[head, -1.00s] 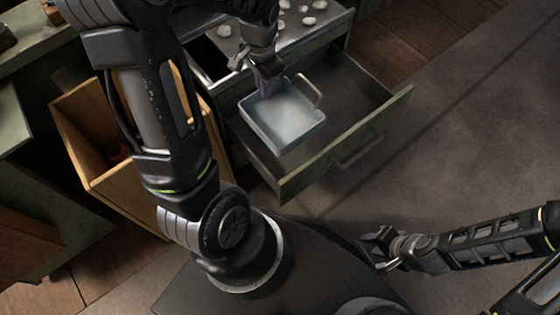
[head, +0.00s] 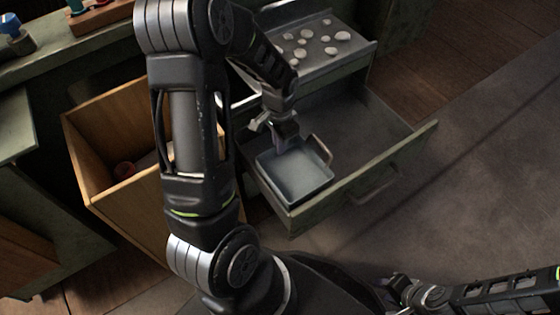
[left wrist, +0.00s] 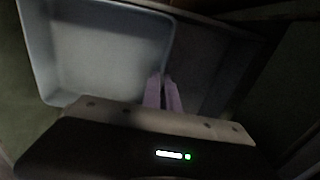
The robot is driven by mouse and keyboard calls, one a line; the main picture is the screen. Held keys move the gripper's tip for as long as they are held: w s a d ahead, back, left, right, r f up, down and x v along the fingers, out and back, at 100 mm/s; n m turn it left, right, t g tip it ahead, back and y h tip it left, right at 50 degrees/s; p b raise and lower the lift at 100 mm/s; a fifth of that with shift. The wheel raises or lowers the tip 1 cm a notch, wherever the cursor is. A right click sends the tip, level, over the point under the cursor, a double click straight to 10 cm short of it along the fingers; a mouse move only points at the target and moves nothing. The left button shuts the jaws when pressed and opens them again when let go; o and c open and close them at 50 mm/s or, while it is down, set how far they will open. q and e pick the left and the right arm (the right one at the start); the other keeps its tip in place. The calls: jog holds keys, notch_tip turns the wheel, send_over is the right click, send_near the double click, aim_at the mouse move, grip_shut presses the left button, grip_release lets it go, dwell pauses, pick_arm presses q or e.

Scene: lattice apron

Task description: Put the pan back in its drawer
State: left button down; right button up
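The pan (head: 293,175) is a square, shallow, grey-blue pan with a loop handle at its upper right in the head view. It is low within the open green drawer (head: 392,170), at the near left part. Whether its base touches the drawer floor I cannot tell. My left gripper (head: 287,140) is shut on the pan's wall at the far side. In the left wrist view the two pale purple fingers (left wrist: 163,92) are close together at a corner of the pan (left wrist: 100,50). My right gripper (head: 388,290) is open and empty near my base, well away from the drawer.
A grey tray with several pale stones (head: 343,36) stands above the drawer's far end. An open wooden drawer (head: 105,125) with a small red item is at the left. A counter (head: 85,58) runs along the upper left. Floor at the right is clear.

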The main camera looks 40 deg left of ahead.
aim_at(280, 157)
pick_arm(q)
jog(key=shift+f, duration=1)
pick_arm(e)
jog(key=shift+f, duration=0.45)
pick_arm(q)
jog(key=shift+f, duration=0.15)
pick_arm(e)
jog(key=shift+f, duration=0.1)
